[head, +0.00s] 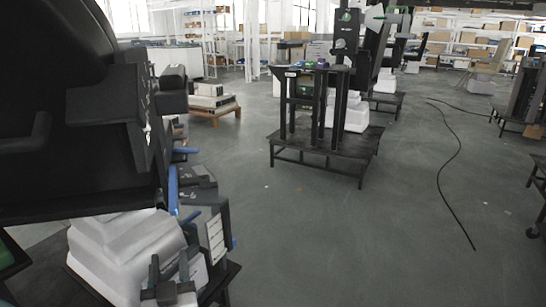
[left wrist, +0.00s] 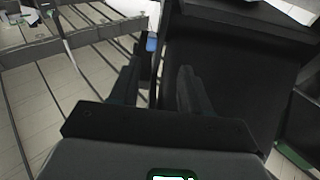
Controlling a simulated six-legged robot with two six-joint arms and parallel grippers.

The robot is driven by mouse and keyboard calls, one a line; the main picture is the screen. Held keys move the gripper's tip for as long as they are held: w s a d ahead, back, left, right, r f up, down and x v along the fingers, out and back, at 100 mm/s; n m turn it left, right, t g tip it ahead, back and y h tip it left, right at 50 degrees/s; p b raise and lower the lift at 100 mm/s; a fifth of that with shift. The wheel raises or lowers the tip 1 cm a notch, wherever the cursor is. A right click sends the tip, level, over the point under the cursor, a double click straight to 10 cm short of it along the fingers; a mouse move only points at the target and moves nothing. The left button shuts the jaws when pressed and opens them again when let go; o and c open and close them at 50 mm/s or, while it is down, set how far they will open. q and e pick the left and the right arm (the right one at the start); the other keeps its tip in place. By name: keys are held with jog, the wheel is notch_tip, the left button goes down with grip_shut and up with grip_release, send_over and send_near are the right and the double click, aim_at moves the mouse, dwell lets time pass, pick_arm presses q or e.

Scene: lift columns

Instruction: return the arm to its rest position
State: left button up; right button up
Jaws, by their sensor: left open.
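My left gripper (head: 169,264) is low at the left of the head view, in front of white stacked blocks (head: 125,250). Its two dark fingers stand apart, with nothing seen between them. In the left wrist view the left gripper (left wrist: 160,68) also shows spread fingers, with a dark flat surface behind the right finger. I cannot tell whether the fingers touch anything. My right gripper shows in neither view.
A large dark structure (head: 70,165) fills the left of the head view, close to the white blocks. A black table (head: 330,145) with dark columns stands mid-room. A black cable (head: 447,170) lies on the floor at right. The grey floor (head: 340,240) in front is clear.

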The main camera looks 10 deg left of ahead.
pick_arm(q)
notch_tip(320, 180, down, 26)
jog(key=s+d+m+g+h, duration=0.2)
jog(key=s+d+g+h, duration=0.1)
jog(key=g+h, duration=0.35)
jog(key=s+d+f+g+h, duration=0.5)
jog(key=s+d+f+g, duration=0.3)
jog(key=s+f, duration=0.4)
jog(key=s+d+g, duration=0.2)
jog(key=s+g, duration=0.1)
jog(key=s, duration=0.2)
pick_arm(e)
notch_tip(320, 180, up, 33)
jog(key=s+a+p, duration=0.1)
jog(key=p, duration=3.2)
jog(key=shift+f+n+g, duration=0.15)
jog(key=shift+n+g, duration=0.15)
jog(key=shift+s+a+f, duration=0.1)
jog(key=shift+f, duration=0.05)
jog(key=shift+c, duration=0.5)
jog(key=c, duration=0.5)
pick_arm(q)
notch_tip(320, 180, up, 32)
jog(key=shift+s+d+h, duration=0.35)
jog(key=shift+s+d, duration=0.05)
jog(key=shift+s, duration=0.05)
